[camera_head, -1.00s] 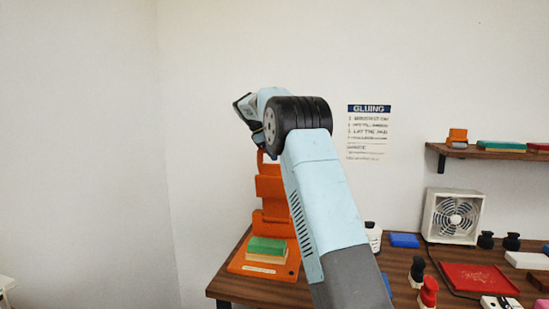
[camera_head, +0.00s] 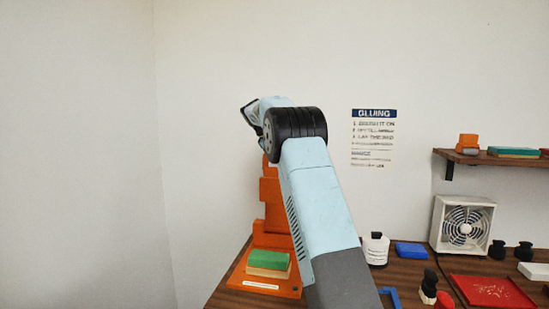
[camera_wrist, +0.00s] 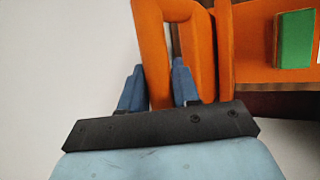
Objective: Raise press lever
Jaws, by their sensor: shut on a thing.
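The orange press (camera_head: 270,205) stands at the left end of the wooden counter, partly hidden behind my arm. In the wrist view, an orange bar of the press lever (camera_wrist: 153,50) runs between the two blue fingers of my gripper (camera_wrist: 157,85), which is shut on it. In the head view the fingers are hidden behind my own wrist, high above the press base. A green block on a pale one (camera_head: 267,259) rests on the press base; the green block also shows in the wrist view (camera_wrist: 295,40).
On the counter (camera_head: 225,290) to the right are a white bottle (camera_head: 376,249), a blue block (camera_head: 411,250), a fan (camera_head: 463,225), a red tray (camera_head: 490,292) and stamps. A shelf (camera_head: 490,158) and a gluing sign (camera_head: 374,135) are on the wall. The left side is clear.

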